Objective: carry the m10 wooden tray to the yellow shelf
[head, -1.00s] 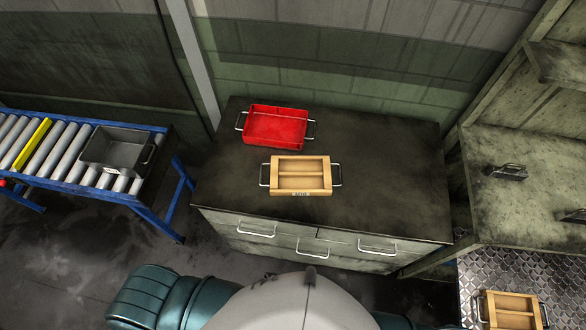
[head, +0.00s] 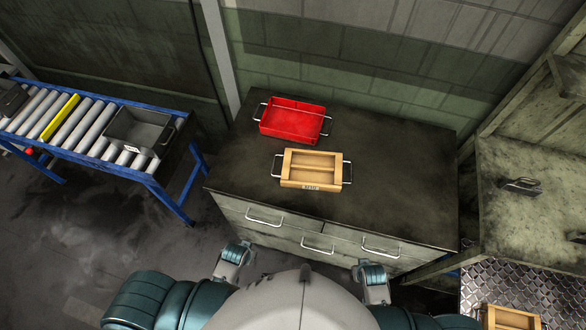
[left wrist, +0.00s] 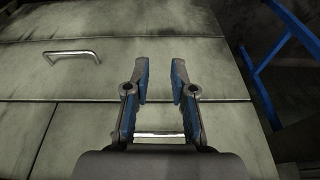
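A wooden tray (head: 312,169) with two compartments and a metal handle at each side sits on the dark cabinet top (head: 395,165). Its front label is too small to read surely. A second wooden tray (head: 508,318) shows partly at the bottom right edge. My left gripper (head: 240,248) is in front of the cabinet, below its top and apart from the tray. In the left wrist view its two fingers (left wrist: 160,82) are apart and empty, facing the drawer fronts. My right gripper (head: 368,268) is also in front of the cabinet; its fingers are too small to judge. No clearly yellow shelf shows.
A red tray (head: 293,121) stands behind the wooden tray. A blue-framed roller conveyor (head: 85,130) with a grey bin (head: 139,131) is at left. A grimy pale shelf unit (head: 525,220) is at right, above metal tread plate (head: 535,290). The cabinet top's right half is clear.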

